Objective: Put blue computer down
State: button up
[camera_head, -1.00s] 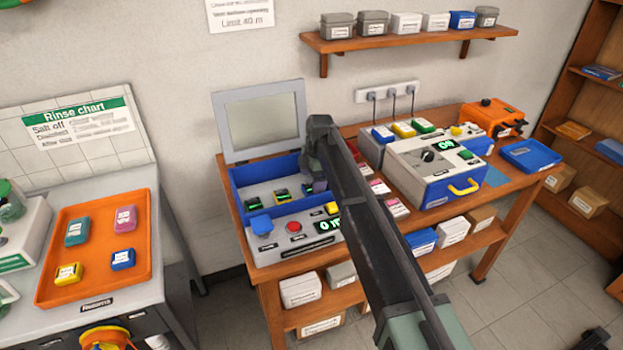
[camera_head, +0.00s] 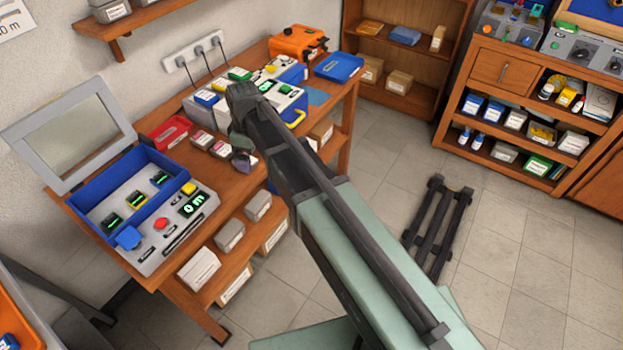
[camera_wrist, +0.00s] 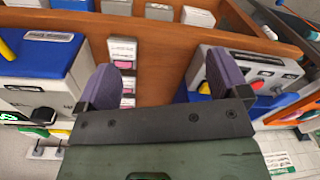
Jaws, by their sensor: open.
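My gripper (camera_head: 243,158) hangs over the wooden bench between the open blue chamber box and the white-and-blue instrument. In the wrist view its two purple fingers (camera_wrist: 163,76) are spread apart with nothing between them. A small blue device (camera_head: 10,342) is partly in view on the orange tray (camera_head: 14,312) at the lower left, far from the gripper. A blue block (camera_head: 128,237) sits at the front left of the chamber box (camera_head: 88,203). Several dark devices with green displays (camera_head: 135,200) are inside the box. I cannot tell which blue item is the computer.
The white-and-blue instrument (camera_head: 285,110) has a yellow handle. Small labelled cartons (camera_head: 201,140) and a red tray (camera_head: 169,133) lie between it and the box. The box's raised lid (camera_head: 67,140) stands at its back.

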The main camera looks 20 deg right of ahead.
jog(key=s+d+m, duration=1.2)
jog(key=s+d, duration=0.3)
jog(key=s, duration=0.1)
jog(key=shift+d+h, duration=0.15)
jog(key=shift+h, duration=0.15)
jog(key=shift+o, duration=0.5)
dwell(1.0)
